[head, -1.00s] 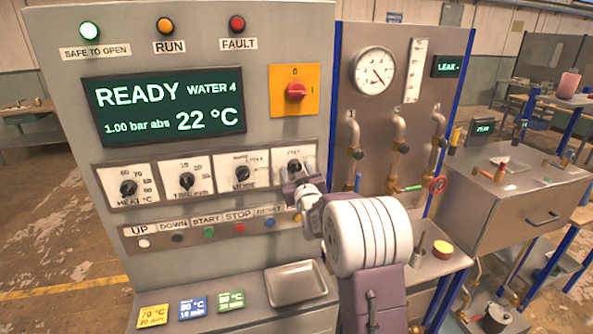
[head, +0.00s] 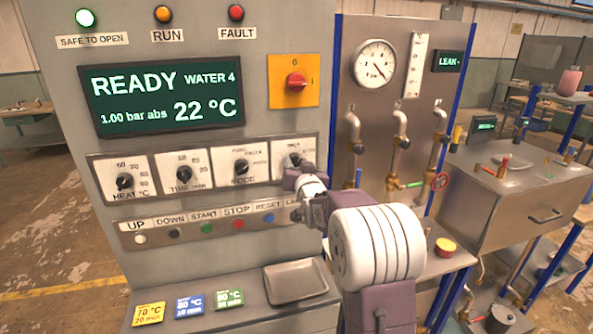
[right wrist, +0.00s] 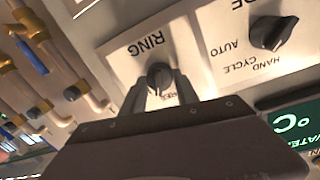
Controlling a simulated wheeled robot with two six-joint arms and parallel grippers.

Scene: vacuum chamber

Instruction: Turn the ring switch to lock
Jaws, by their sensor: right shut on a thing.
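The ring switch (head: 294,159) is a dark knob on a white plate, rightmost in the row of dials on the grey control panel. It also shows in the right wrist view (right wrist: 159,74), under the upside-down word RING. My right gripper (head: 297,174) is at this knob. In the right wrist view its two grey fingers (right wrist: 160,90) lie on either side of the knob, shut on it. The head view shows the knob partly covered by the gripper, and its pointer direction is hard to tell. My left gripper is not in view.
The mode knob (head: 240,167) is just left of the ring plate, with the time knob (head: 183,174) beyond it. A row of buttons (head: 207,229) runs below. An orange plate with a red switch (head: 294,85) is above. A metal tray (head: 295,281) lies below.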

